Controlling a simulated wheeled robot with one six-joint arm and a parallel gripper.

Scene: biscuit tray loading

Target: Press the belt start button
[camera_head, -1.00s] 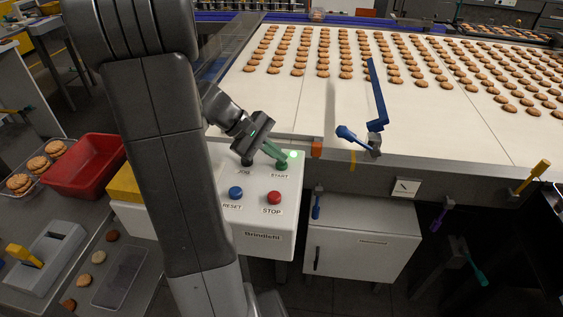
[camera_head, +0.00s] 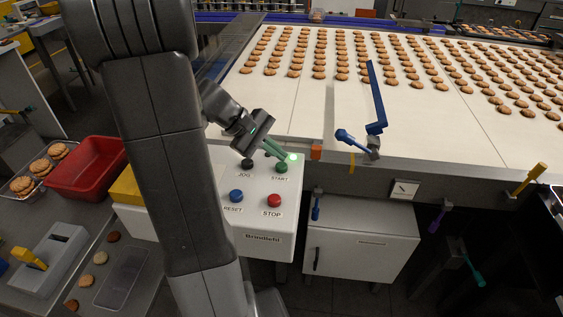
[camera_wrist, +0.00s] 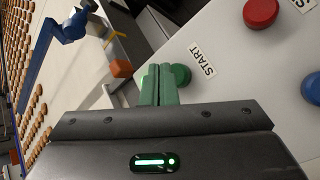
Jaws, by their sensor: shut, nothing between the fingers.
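The green start button (camera_head: 281,168) sits above the START label on the white control box (camera_head: 262,228). In the wrist view the start button (camera_wrist: 181,75) shows beside my fingertips, partly behind them. My gripper (camera_head: 284,158) is shut and empty, its green fingers together just above the button. The gripper also shows in the wrist view (camera_wrist: 159,72). A small gap seems to lie between fingertips and button, but contact is hard to tell.
A black JOG button (camera_head: 247,164), blue RESET button (camera_head: 236,195) and red STOP button (camera_head: 274,200) share the box. A red bin (camera_head: 88,168) is left.

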